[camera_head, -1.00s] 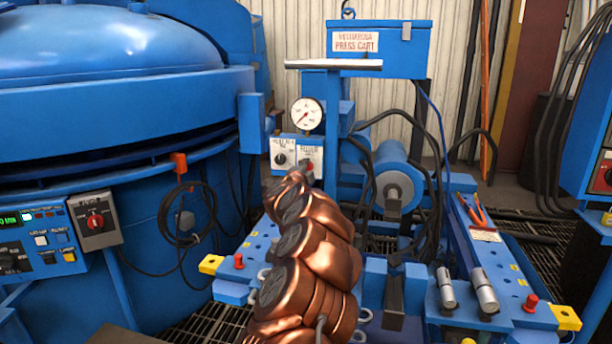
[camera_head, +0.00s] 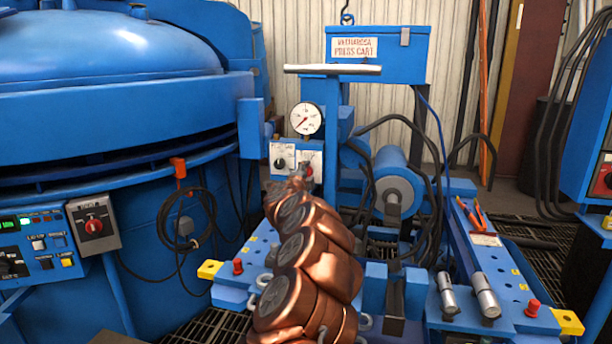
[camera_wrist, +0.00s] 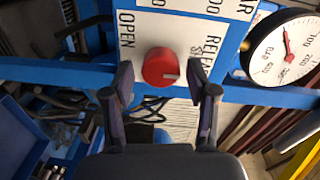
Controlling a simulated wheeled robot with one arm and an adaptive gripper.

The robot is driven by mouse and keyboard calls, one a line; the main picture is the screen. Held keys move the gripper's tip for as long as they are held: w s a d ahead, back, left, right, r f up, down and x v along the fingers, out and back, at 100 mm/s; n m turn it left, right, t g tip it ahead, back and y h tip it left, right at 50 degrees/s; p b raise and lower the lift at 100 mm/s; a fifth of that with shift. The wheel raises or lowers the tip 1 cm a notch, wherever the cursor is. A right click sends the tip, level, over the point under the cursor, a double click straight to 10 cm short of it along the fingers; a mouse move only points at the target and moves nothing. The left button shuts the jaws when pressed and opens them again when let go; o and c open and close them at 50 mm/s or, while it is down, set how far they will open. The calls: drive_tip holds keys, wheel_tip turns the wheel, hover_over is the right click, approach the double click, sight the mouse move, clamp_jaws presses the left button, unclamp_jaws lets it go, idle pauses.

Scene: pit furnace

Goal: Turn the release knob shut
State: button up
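The mark lies toward the plate's right side in that view. My gripper (camera_wrist: 166,85) is open, with one finger on each side of the knob; whether a finger touches it I cannot tell. In the head view the red knob (camera_head: 308,170) shows just above the end of my copper-coloured arm, which hides the fingers.
A pressure gauge (camera_head: 306,118) sits just above the knob plate; it also shows in the wrist view (camera_wrist: 286,48). A black knob (camera_head: 281,163) is left of the release knob. A blue cylinder (camera_head: 397,180) and black hoses are to the right.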

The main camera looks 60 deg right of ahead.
drive_tip(key=shift+a, duration=0.15)
drive_tip(key=shift+v, duration=5.9)
